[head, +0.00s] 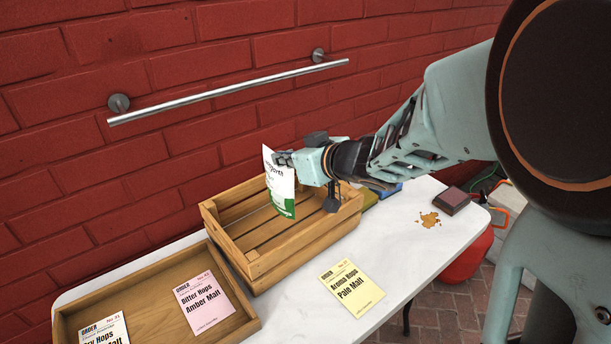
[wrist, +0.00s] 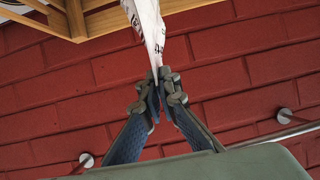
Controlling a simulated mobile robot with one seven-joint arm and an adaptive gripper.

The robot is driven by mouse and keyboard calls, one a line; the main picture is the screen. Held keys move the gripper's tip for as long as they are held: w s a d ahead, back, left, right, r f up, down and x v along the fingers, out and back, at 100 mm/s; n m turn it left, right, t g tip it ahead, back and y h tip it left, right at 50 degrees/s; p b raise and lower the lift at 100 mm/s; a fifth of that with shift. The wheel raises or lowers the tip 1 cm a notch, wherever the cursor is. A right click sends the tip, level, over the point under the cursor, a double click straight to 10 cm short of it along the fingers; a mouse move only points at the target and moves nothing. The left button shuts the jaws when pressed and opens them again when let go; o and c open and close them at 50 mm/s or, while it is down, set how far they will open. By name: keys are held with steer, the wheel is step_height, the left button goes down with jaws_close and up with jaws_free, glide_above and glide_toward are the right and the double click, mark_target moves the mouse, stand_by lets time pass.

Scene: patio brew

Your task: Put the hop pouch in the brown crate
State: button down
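The hop pouch (head: 280,181) is white with a green lower part and dark lettering. My gripper (head: 287,158) is shut on its upper edge and holds it over the brown crate (head: 307,240). The crate is slatted wood, and its visible inside looks empty. The pouch hangs upright, slightly tilted, its lower end near the crate's rim height in the head view; I cannot tell whether it touches anything. In the wrist view the fingertips (wrist: 160,88) pinch the pouch (wrist: 146,25), and a corner of the crate (wrist: 62,22) shows at the top.
A shallow wooden tray (head: 152,282) with order cards stands at the front left. A yellow card (head: 351,287) lies on the white table (head: 400,245). A dark red block (head: 454,200) and a brown spill (head: 429,219) are at the right. A metal rail (head: 230,90) runs along the brick wall.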

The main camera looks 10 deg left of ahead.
mark_target(286, 185)
step_height(286, 185, down, 8)
steer(key=shift+r+b, duration=0.1)
steer(key=shift+b, duration=1.1)
steer(key=c, duration=2.2)
jaws_free()
steer(key=shift+f, duration=0.2)
steer(key=shift+o, duration=0.2)
steer(key=shift+s+d+r, duration=0.1)
steer(key=shift+d+r, duration=0.1)
steer(key=shift+r, duration=0.15)
steer(key=p+v, duration=0.2)
steer(key=v, duration=0.9)
steer(key=shift+s+d+p, duration=0.2)
steer(key=shift+p, duration=0.15)
